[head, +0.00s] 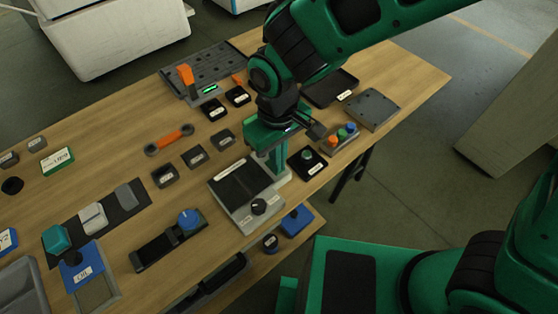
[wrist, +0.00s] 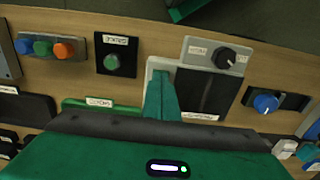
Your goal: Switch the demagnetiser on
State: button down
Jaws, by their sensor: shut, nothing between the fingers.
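A grey box with a black top plate (head: 244,182) and a black rotary knob (head: 259,206) sits near the table's front edge. I take it for the demagnetiser, but its labels are too small to read. In the wrist view its plate (wrist: 203,95) and knob (wrist: 223,58) show right of my fingers, with a small label on each side of the knob. My gripper (head: 281,171) is shut and empty, pointing down beside the plate's right edge. Its green fingers (wrist: 160,82) hang over a pale base there; contact cannot be told.
A black box with a green button (head: 307,154) and a box with several coloured buttons (head: 342,136) stand to the right. A blue-knobbed device (head: 189,219) lies to the left. Small dark labelled blocks and an orange-ended bar (head: 169,140) lie behind. Bare wood shows between them.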

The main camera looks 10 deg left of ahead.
notch_tip(320, 180, up, 7)
dwell(1.2)
jog(key=shift+w, duration=0.15)
jog(key=w+d+r+m, duration=0.2)
jog(key=w+d, duration=0.1)
jog(key=d, duration=0.5)
jog(key=w+d+r+m, duration=0.1)
jog(key=w+d+m, duration=0.15)
jog(key=d, duration=0.65)
jog(key=w+d+r+m, duration=0.2)
jog(key=d, duration=0.6)
jog(key=s+d+m, duration=0.5)
jog(key=s+d, duration=0.2)
jog(key=d, duration=0.4)
jog(key=s+d+m, duration=0.4)
jog(key=s+d, duration=0.3)
jog(key=d, duration=0.4)
jog(key=shift+s+d+r+m, duration=0.25)
jog(key=shift+d+r+m, duration=0.1)
jog(key=shift+d, duration=0.05)
